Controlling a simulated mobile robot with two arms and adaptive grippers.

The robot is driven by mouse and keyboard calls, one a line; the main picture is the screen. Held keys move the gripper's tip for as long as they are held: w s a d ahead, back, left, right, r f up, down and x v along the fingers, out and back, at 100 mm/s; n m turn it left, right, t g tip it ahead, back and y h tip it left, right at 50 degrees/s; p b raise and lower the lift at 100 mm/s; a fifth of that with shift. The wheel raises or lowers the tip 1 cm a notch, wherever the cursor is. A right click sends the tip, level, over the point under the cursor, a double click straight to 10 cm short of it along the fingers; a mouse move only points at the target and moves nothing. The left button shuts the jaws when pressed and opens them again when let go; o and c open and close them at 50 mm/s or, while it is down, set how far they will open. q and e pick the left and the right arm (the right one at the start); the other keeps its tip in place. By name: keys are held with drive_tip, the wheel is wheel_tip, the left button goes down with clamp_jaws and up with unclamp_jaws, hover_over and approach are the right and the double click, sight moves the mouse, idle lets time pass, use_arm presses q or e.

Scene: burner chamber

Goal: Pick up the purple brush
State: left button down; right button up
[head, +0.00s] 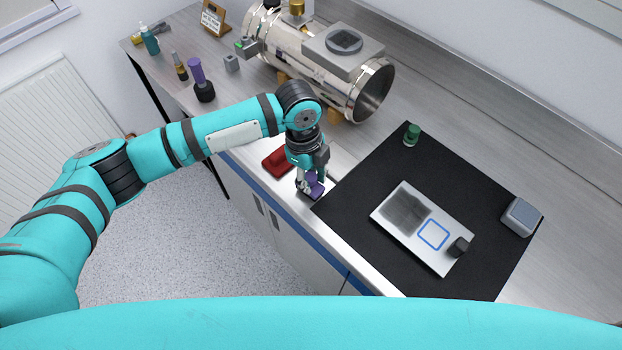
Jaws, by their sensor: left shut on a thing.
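My left gripper (307,182) points down at the front edge of the bench, to the left of the black mat. My right gripper is not in view.
A red object (278,160) lies just left of the gripper. A black mat (350,200) holds a metal plate (455,215), a green-capped jar (412,134) and a grey box (521,216). A steel chamber (300,55) stands behind. A purple-topped black item (198,78) stands left.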

use_arm(q)
wheel_tip(320, 180, up, 2)
drive_tip(key=shift+w+r+b, duration=0.1)
drive_tip(key=shift+r+b, duration=0.05)
drive_tip(key=shift+b, duration=0.35)
drive_tip(key=s+a+r+b, duration=0.2)
drive_tip(key=s+a+b, duration=0.1)
drive_tip(key=s, duration=1.2)
drive_tip(key=shift+s, duration=0.4)
